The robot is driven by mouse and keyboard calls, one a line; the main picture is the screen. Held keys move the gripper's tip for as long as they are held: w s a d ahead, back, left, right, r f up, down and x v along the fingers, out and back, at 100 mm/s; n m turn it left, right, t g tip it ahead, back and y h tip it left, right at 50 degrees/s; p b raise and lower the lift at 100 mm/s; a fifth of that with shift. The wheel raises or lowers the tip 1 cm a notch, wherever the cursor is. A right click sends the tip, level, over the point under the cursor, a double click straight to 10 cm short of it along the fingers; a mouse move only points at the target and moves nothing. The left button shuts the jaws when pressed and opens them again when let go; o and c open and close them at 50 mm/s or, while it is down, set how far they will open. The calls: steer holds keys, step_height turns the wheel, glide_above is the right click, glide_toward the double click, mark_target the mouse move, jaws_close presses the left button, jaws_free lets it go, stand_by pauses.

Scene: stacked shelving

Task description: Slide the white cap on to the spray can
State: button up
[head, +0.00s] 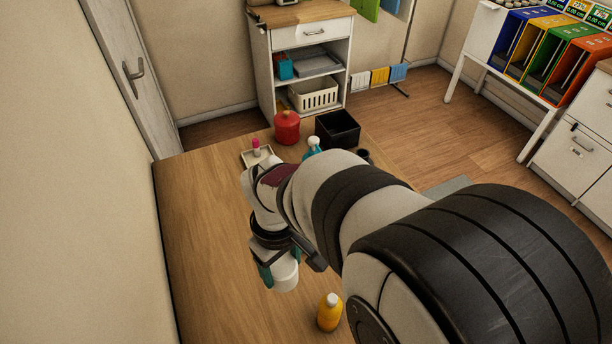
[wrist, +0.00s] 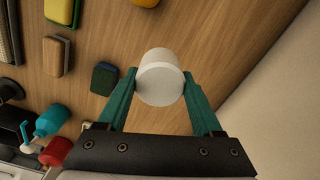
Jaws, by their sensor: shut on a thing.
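My gripper (wrist: 160,76) is shut on the white cap (wrist: 164,88), a plain round piece held between its two teal fingertips. In the head view my gripper (head: 282,268) is low at the centre left, over the wooden table, and the white cap (head: 286,279) shows below it. The cap appears to be off the table. I cannot pick out the spray can for certain; my arm hides part of the table.
A yellow bottle (head: 329,312) stands at the front of the table (head: 210,230). A red container (head: 287,127), a black bin (head: 338,129), a teal bottle (head: 313,148) and a small tray (head: 246,162) are at the far end. Sponges (wrist: 105,78) lie left in the wrist view.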

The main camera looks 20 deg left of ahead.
steer(key=s+d+r+m, duration=0.1)
steer(key=d+r+m, duration=0.4)
steer(key=d+r, duration=0.3)
steer(key=shift+s+d+r, duration=0.3)
steer(key=shift+d+r, duration=0.05)
steer(key=shift+d, duration=0.7)
steer(key=shift+f, duration=0.1)
steer(key=shift+f, duration=2.4)
steer(key=shift+f, duration=1.9)
stand_by(1.8)
